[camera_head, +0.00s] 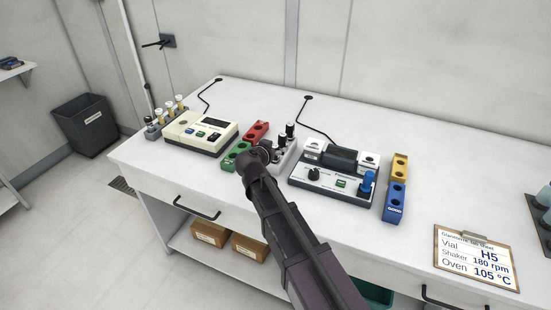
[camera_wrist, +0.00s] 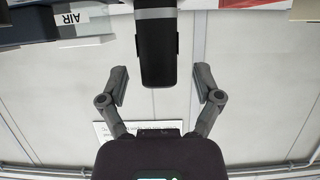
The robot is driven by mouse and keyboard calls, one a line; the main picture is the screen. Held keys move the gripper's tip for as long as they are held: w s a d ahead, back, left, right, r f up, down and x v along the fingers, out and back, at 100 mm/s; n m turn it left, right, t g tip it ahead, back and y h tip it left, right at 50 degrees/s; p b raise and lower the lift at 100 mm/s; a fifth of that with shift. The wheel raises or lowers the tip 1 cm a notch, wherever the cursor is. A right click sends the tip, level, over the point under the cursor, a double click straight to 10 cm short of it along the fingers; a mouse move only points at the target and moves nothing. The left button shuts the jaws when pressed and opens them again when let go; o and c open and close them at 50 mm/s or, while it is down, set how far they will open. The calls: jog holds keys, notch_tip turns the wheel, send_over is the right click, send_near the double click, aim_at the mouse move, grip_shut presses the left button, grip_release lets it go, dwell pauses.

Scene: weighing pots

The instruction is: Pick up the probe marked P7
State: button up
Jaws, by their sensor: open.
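In the head view, black-topped probes (camera_head: 290,129) stand in a pale holder (camera_head: 287,156) between two instruments. I cannot read P7 on any of them. My gripper (camera_head: 263,153) is at the left side of this holder, and my arm hides part of it. In the wrist view, my gripper (camera_wrist: 162,76) is open, its two fingers apart. A black cylindrical probe handle (camera_wrist: 157,50) with a grey band lies between and just beyond the fingers. Neither finger visibly touches it. No mark on this handle is legible.
A beige meter (camera_head: 201,131) and red (camera_head: 256,131) and green (camera_head: 236,155) blocks stand left of the holder. A white-and-dark instrument (camera_head: 330,180) and yellow (camera_head: 400,166) and blue (camera_head: 395,201) blocks stand right. A clipboard (camera_head: 476,258) lies at the front right.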

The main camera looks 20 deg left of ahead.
jog(key=shift+w+f, duration=0.15)
jog(key=shift+w, duration=0.2)
dwell(0.3)
grip_shut()
